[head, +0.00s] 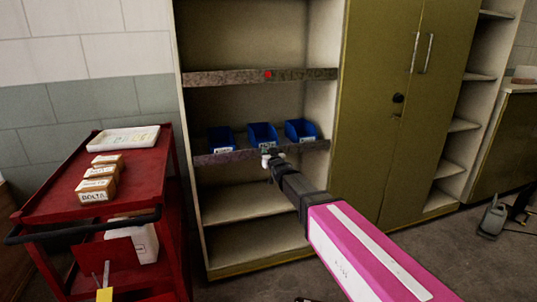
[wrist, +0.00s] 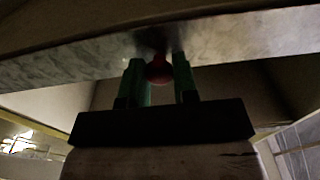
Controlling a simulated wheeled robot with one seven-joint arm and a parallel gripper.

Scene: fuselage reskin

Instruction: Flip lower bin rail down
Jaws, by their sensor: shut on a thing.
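The lower bin rail (head: 232,157) is a grey, worn metal strip along the front of the shelf that holds the blue bins. Its underside fills the upper part of the wrist view (wrist: 80,65). A red knob (wrist: 159,70) sits on the rail between the two green fingers of my gripper (wrist: 160,75). My gripper is shut on the knob. In the head view my gripper (head: 270,152) is at the rail's middle and hides the knob. The upper rail (head: 215,78) crosses the shelf above, with its own red knob (head: 268,74).
Three blue bins (head: 263,135) stand behind the lower rail. A red cart (head: 60,190) with small boxes (head: 97,184) and a white tray (head: 124,138) is at the left. A closed olive cabinet (head: 385,110) stands right of the shelf. The lower shelf (head: 240,203) is empty.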

